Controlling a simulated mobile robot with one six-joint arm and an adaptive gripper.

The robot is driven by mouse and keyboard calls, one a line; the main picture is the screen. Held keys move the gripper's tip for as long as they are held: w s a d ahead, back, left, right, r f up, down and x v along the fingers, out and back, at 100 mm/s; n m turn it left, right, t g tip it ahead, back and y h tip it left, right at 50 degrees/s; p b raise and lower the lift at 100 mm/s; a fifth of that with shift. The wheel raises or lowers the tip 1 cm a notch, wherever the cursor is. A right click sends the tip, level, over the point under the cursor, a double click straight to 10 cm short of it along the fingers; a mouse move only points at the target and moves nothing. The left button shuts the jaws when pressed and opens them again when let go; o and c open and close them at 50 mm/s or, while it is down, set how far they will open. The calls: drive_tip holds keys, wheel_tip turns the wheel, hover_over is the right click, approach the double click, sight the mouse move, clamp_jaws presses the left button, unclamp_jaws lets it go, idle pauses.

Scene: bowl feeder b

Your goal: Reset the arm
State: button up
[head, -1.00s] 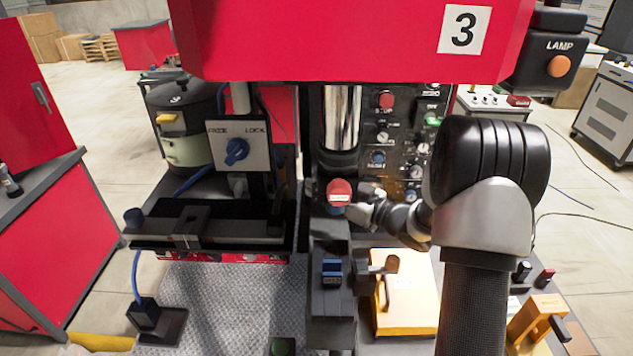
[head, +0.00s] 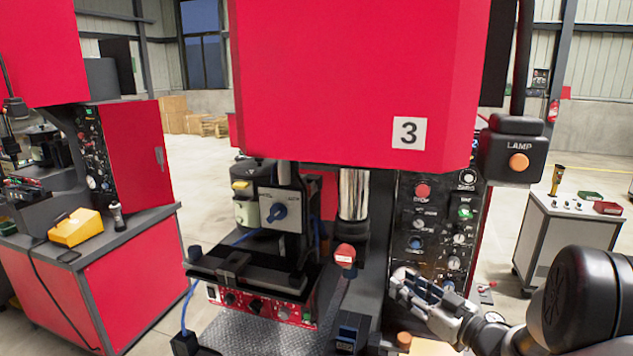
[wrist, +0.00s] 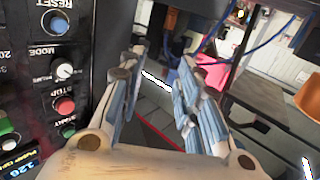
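My gripper (head: 408,284) is in front of the lower part of the machine's control panel (head: 430,225), at the right of the press column. In the wrist view my gripper (wrist: 158,85) has its two fingers apart with nothing between them. The panel (wrist: 45,85) stands close beside the left finger there, with a blue reset button, a mode knob and a red stop button. I cannot tell whether a finger touches it. My arm (head: 590,300) comes in from the lower right.
The red machine head (head: 330,90) marked 3 hangs above. A lamp box (head: 515,150) juts out at its right. A red-capped part (head: 345,254) and a black tray (head: 250,277) are left of my gripper. A grey cart (head: 570,235) stands farther right.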

wheel_tip(320, 180, up, 6)
drive_tip(key=w+m+h, duration=0.2)
drive_tip(key=h, duration=0.4)
drive_tip(key=s+d+r+m+g+h, duration=0.25)
drive_tip(key=s+r+h, duration=0.2)
drive_tip(key=s, duration=0.35)
drive_tip(key=s+a+f+g, duration=0.2)
drive_tip(key=s+a, duration=0.1)
drive_tip(key=s, duration=0.7)
drive_tip(key=s+a+f+m+g, duration=0.1)
drive_tip(key=s+a+f+g, duration=0.1)
drive_tip(key=s, duration=0.8)
drive_tip(key=s+a+f+m+g, duration=0.1)
drive_tip(key=s+a, duration=0.4)
drive_tip(key=s, duration=0.5)
drive_tip(key=f+g+y, duration=0.1)
drive_tip(key=g, duration=0.1)
drive_tip(key=shift+s+a+f+g, duration=0.15)
drive_tip(key=shift+a+f+g, duration=0.15)
drive_tip(key=shift+a+g, duration=0.05)
